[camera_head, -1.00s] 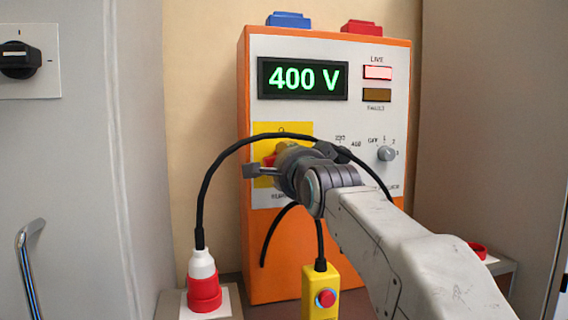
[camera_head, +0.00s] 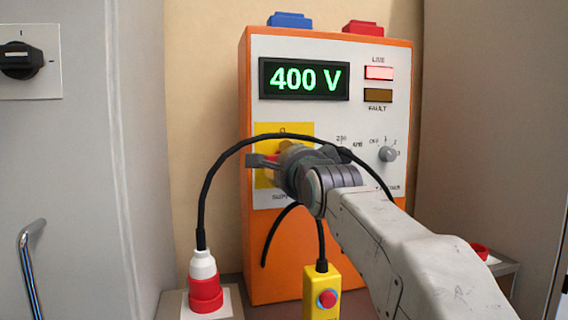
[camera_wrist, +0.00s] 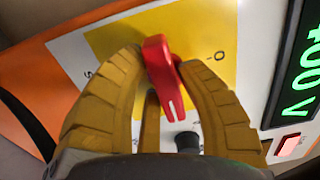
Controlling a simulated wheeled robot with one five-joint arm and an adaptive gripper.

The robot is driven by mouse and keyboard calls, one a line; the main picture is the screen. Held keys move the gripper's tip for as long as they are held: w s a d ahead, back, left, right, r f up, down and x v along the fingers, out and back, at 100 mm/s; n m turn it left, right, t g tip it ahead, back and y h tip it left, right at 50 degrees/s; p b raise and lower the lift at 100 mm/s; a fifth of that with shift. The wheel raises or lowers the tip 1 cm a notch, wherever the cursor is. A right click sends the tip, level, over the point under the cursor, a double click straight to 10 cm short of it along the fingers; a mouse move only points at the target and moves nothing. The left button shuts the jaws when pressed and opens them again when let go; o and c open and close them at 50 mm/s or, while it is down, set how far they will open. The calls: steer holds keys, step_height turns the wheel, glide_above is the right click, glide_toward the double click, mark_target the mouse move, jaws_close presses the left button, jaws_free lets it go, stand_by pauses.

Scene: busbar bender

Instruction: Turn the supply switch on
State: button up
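The supply switch is a red handle (camera_wrist: 165,75) with a white mark, on a yellow plate (camera_head: 264,135) at the cabinet's left. My gripper (camera_wrist: 163,62) has a finger on each side of the handle and is closed on it in the wrist view. The handle's white mark points away from the O label, about a quarter turn from it. In the head view my gripper (camera_head: 268,163) covers most of the switch. The display (camera_head: 304,78) reads 400 V and the upper red lamp (camera_head: 379,73) is lit.
A black cable arches in front of the panel to a red-and-white plug (camera_head: 204,285). A yellow push-button box (camera_head: 321,293) hangs below my arm. A grey selector knob (camera_head: 388,154) is at right. Grey cabinets stand on both sides.

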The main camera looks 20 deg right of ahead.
steer(key=o, duration=0.5)
steer(key=shift+c, duration=0.2)
steer(key=s, duration=1.2)
steer(key=s+f+n+g+p, duration=0.3)
steer(key=s+n+p, duration=0.3)
steer(key=p, duration=0.4)
steer(key=s+f+n+g+p, duration=0.3)
steer(key=s+n+g+p, duration=0.3)
steer(key=s+p, duration=0.3)
steer(key=s+f+n+g+p, duration=0.4)
steer(key=s+p, duration=0.4)
steer(key=p, duration=0.3)
steer(key=shift+d+n+g, duration=0.2)
steer(key=shift+n+g, duration=0.5)
steer(key=shift+n, duration=0.3)
